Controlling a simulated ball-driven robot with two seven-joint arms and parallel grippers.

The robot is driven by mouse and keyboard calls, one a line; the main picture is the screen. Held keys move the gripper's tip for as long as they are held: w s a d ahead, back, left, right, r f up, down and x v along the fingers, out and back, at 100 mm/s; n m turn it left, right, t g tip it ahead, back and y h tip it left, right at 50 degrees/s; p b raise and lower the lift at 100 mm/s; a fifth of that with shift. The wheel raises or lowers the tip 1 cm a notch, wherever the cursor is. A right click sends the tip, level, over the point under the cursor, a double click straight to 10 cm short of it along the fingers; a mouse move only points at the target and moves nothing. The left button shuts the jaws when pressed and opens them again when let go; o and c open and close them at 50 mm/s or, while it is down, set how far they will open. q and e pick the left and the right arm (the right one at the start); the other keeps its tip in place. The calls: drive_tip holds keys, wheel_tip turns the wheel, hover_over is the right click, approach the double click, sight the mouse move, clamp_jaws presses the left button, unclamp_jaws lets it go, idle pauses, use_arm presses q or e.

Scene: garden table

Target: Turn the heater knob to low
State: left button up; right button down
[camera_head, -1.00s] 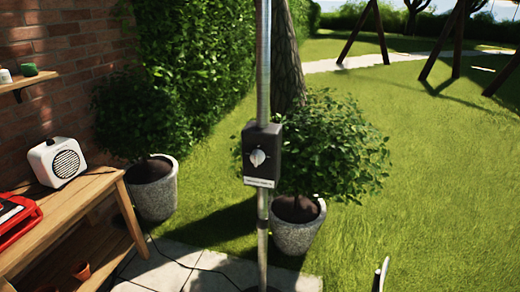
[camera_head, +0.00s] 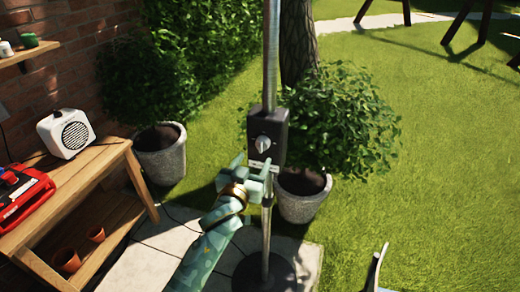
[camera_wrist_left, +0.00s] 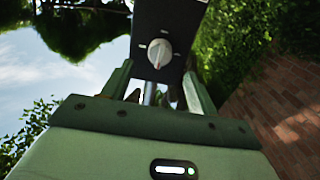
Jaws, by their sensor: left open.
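The heater knob (camera_head: 263,144) is a pale round knob on the front of a black box (camera_head: 280,125) fixed to a metal pole. My left gripper (camera_head: 254,168) is open and empty, just below and in front of the box. In the wrist view its fingers (camera_wrist_left: 158,85) stand apart to either side below the knob, not around it. The knob's setting cannot be read. My right gripper is not in view.
The pole stands on a round dark base (camera_head: 264,275) on paving. A wooden bench (camera_head: 100,185) at the left holds a white speaker-like box (camera_head: 66,133) and a red case (camera_head: 22,195). Potted bushes (camera_head: 160,160) stand behind. Open lawn lies to the right.

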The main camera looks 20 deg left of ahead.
sight(260, 148)
use_arm(q)
drive_tip(key=w, duration=0.6)
drive_tip(key=shift+w+d+b, duration=0.15)
drive_tip(key=shift+w+b, duration=0.1)
drive_tip(key=shift+b, duration=0.15)
drive_tip(key=c, duration=1)
